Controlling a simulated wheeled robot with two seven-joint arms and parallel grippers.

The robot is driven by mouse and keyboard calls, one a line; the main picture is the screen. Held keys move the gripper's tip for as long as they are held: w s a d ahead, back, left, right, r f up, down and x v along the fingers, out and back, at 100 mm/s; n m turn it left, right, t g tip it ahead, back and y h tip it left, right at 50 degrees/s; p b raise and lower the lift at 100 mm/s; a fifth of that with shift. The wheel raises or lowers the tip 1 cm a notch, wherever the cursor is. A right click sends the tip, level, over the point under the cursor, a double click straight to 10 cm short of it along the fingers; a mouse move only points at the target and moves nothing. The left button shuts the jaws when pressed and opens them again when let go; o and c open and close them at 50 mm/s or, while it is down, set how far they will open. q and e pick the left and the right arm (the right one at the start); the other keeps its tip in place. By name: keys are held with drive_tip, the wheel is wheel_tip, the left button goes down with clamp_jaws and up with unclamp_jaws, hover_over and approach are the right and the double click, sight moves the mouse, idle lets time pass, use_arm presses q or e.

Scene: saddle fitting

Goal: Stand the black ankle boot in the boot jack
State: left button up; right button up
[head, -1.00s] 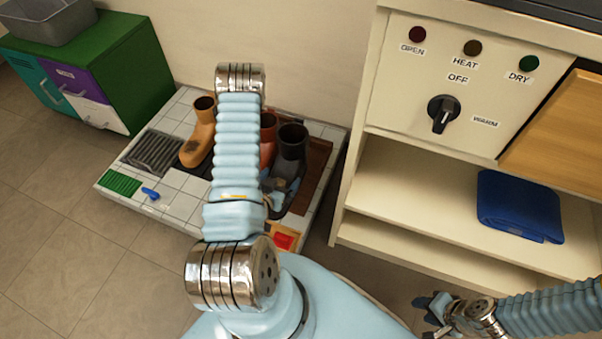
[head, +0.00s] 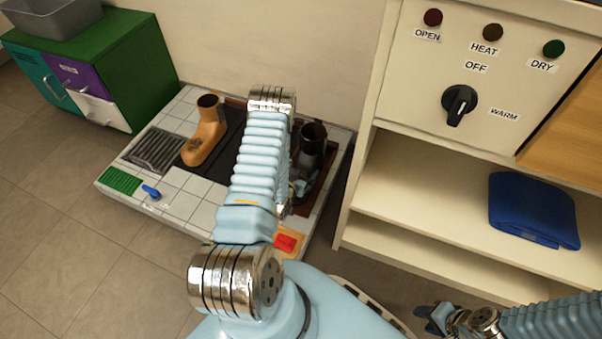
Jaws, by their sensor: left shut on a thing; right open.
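The black ankle boot (head: 312,138) is upright at the right part of the tiled platform, its shaft opening up. Its lower part is partly hidden by my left arm. My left gripper (head: 299,188) is low beside the boot, mostly behind my arm, and shut on it. A dark brown frame (head: 329,172) shows around and behind the boot; I cannot tell whether this is the boot jack or whether the sole touches it. My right gripper (head: 432,318) is open and empty at the bottom right, away from the platform.
A tan boot (head: 205,132) stands on a dark mat left of my arm. A grate (head: 156,149), green pad (head: 121,181), blue item (head: 151,192) and red block (head: 286,242) are on the platform (head: 182,206). A cream cabinet (head: 400,215) with a blue towel (head: 535,208) stands close right.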

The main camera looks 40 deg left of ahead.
use_arm(q)
drive_tip(key=shift+f, duration=0.2)
drive_tip(key=o, duration=1.1)
drive_tip(key=shift+s+r, duration=0.1)
drive_tip(key=shift+r, duration=0.15)
drive_tip(key=p+v, duration=0.1)
drive_tip(key=v, duration=0.6)
drive_tip(key=shift+s, duration=0.2)
